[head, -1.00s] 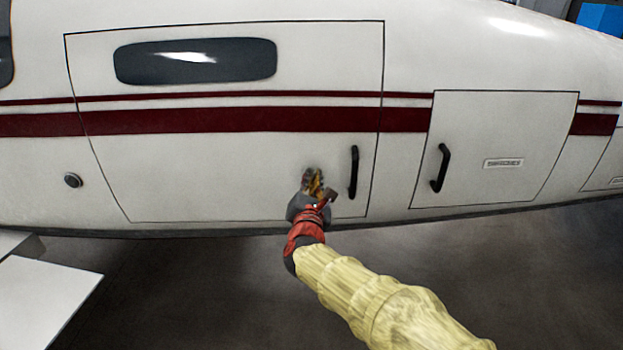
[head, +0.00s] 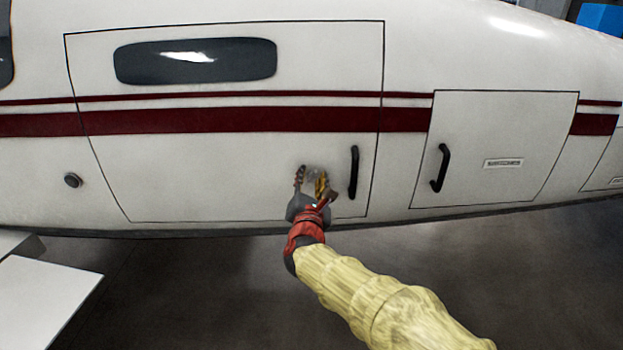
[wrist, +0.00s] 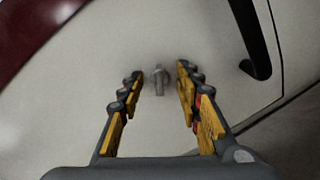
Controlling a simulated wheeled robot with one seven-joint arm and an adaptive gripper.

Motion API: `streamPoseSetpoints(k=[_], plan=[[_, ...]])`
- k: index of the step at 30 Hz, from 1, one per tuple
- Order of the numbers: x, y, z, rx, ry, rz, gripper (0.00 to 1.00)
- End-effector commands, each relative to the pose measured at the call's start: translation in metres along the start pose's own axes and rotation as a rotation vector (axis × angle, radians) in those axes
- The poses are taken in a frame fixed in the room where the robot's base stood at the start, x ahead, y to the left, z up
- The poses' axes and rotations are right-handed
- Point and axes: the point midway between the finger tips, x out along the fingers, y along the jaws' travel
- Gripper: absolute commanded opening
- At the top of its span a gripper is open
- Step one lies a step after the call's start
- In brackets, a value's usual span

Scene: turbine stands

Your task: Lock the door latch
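The white door (head: 230,180) is flush in the white fuselage, its outline closed all round. The door latch (wrist: 159,82) is a small grey knob or tab on the door's lower right part. In the wrist view its long side runs up and down the picture. My gripper (head: 313,172) is open, its yellow and dark fingers one on each side of the latch with gaps between, as the wrist view (wrist: 159,74) shows. In the head view the fingers largely cover the latch, so its setting is unclear there.
A black door handle (head: 353,172) stands out just right of my gripper. A smaller hatch (head: 510,130) with its own black handle (head: 440,168) is farther right. A round dark fitting (head: 73,180) sits left of the door. A white flat surface (head: 45,300) is at lower left.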

Motion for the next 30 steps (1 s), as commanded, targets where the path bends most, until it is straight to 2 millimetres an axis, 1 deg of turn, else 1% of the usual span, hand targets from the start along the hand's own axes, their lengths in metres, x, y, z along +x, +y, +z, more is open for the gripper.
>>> streamPoseSetpoints(k=[4, 21, 24, 30], plan=[[-0.006, 0.0, 0.0, 0.0, 0.001, 0.001, 0.34], [-0.046, 0.001, 0.0, 0.0, 0.0, 0.002, 0.34], [-0.05, 0.0, 0.0, 0.0, 0.0, 0.001, 0.34], [-0.05, 0.0, 0.0, 0.0, 0.0, 0.0, 0.34]])
